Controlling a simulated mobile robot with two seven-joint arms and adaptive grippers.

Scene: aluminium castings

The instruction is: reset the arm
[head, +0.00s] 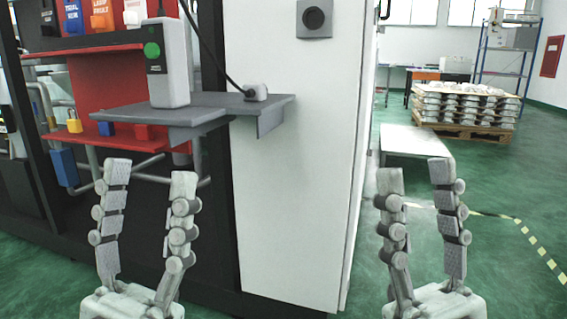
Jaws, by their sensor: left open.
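My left gripper (150,180) stands upright in the lower left of the head view, its two fingers spread apart with nothing between them. My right gripper (415,180) stands upright in the lower right, its two fingers also apart and empty. My arm links below the grippers are mostly cut off by the bottom edge. A light grey box-shaped device with a green button (152,50) stands on a grey shelf (215,108) above and behind my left gripper. Neither gripper visibly touches anything.
A white cabinet side (290,190) stands between and behind the grippers. A red panel and rack with padlocks (74,122) is at the left. A low grey table (418,142) stands behind my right gripper. Stacked castings (466,104) sit on a pallet farther back. Green floor (520,200) is open at right.

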